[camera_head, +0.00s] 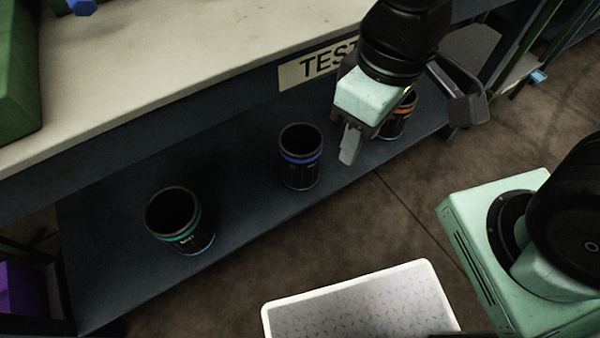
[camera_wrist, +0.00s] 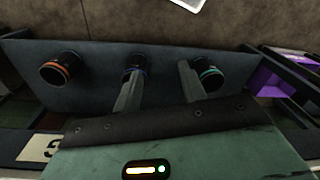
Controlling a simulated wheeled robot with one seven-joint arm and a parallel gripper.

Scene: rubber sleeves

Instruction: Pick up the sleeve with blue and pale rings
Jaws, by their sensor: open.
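The sleeve with blue and pale rings (camera_head: 300,158) is a dark, open-topped cylinder standing upright on the lower shelf, in the middle of three sleeves. In the wrist view this sleeve (camera_wrist: 134,63) is partly hidden behind one finger. My gripper (camera_head: 357,142) is to the right of it in the head view, apart from it. In the wrist view my gripper (camera_wrist: 158,76) shows two separated fingers with nothing held between them. The gap lies between the blue-ringed sleeve and the teal-ringed one.
A teal-ringed sleeve (camera_head: 178,221) stands left on the dark shelf (camera_head: 240,205). An orange-ringed sleeve (camera_head: 400,120) stands right, partly hidden by my gripper. The pale worktop (camera_head: 190,62) overhangs the shelf behind. A white-rimmed tray (camera_head: 268,318) is in front.

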